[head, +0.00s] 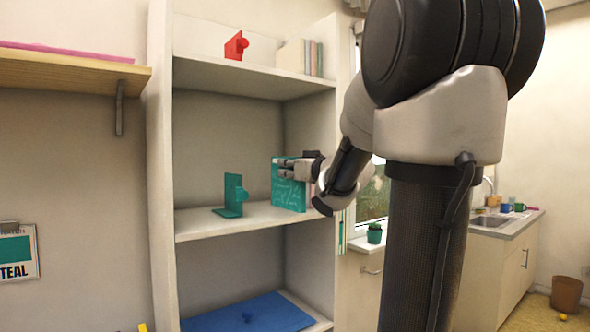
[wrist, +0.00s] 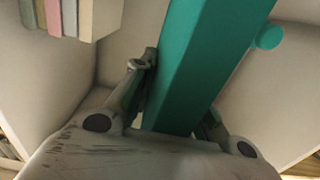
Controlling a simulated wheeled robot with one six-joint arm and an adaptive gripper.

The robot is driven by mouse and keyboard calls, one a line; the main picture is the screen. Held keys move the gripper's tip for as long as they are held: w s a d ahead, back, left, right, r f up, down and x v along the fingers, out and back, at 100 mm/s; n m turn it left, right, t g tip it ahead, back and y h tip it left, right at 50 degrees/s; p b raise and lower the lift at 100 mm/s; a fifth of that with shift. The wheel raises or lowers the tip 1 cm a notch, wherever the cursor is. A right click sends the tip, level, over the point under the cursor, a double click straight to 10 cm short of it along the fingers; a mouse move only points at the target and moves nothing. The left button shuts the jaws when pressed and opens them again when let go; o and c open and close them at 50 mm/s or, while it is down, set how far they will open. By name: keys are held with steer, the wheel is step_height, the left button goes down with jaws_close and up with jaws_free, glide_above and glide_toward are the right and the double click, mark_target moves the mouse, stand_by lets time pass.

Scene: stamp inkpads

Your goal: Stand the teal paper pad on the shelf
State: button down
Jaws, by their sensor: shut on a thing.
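The teal paper pad (head: 287,188) is upright at the right side of the middle shelf (head: 250,222) in the head view. My gripper (head: 298,169) is shut on the pad near its upper part, reaching in from the right. In the wrist view the pad (wrist: 205,65) runs between the two fingers of my gripper (wrist: 175,105). The pad's lower edge is close to the shelf board; I cannot tell if it touches.
The upper shelf holds a red bookend (head: 236,46) and a row of pale books (head: 302,57). A sign reading TEAL (head: 17,252) hangs at left. The shelf's side walls and upper board enclose the space.

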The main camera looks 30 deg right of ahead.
steer(key=w+f, duration=0.2)
steer(key=w, duration=1.2)
steer(key=shift+w+a, duration=0.2)
steer(key=shift+a, duration=0.05)
steer(key=c, duration=1.3)
jaws_free()
steer(key=shift+f, duration=0.1)
